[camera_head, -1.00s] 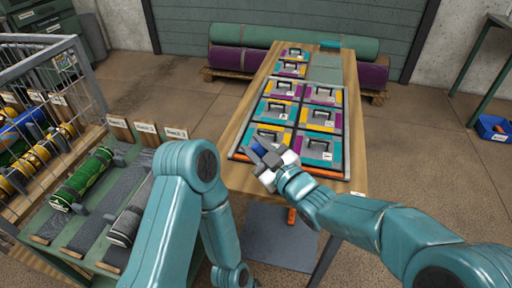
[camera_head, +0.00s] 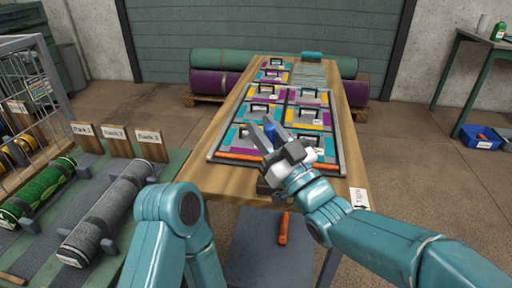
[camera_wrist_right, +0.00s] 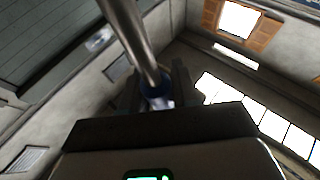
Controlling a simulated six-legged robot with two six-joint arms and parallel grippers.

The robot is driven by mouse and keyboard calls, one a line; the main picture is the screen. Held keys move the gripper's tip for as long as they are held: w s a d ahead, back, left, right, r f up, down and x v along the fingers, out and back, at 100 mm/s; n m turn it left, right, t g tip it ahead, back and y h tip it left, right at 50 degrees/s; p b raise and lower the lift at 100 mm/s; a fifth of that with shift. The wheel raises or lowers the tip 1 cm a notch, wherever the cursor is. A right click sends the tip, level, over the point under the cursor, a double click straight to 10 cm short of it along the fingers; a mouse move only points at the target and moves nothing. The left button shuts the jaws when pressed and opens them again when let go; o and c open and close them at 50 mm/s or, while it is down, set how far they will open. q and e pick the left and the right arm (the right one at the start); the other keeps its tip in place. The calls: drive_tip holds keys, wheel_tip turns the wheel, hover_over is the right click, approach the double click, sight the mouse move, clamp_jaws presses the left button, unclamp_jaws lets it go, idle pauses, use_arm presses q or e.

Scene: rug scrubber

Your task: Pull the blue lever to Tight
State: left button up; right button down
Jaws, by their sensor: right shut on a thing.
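The blue lever (camera_head: 270,128) shows as a small blue piece between the fingers of my right gripper (camera_head: 269,135), over the near left part of the framed panel on the table. In the right wrist view a grey metal rod with a blue part (camera_wrist_right: 156,90) runs between the two dark fingers, which are shut on it.
The wooden table (camera_head: 214,188) carries a tray (camera_head: 211,155) of coloured panels with black handles. An orange-handled thing (camera_head: 283,228) is below its near edge. Rolled rugs lie on a rack (camera_head: 100,262) at left. A blue bin (camera_head: 481,137) is at right.

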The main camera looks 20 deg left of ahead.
drive_tip(key=shift+w+d+m+t+b, duration=0.1)
drive_tip(key=shift+d+m+t+b, duration=0.2)
drive_tip(key=shift+t+b, duration=0.15)
drive_tip(key=c, duration=0.9)
unclamp_jaws()
drive_tip(key=shift+c, duration=0.2)
drive_tip(key=v, duration=1.6)
drive_tip(key=shift+d+f, duration=0.1)
drive_tip(key=shift+d, duration=0.05)
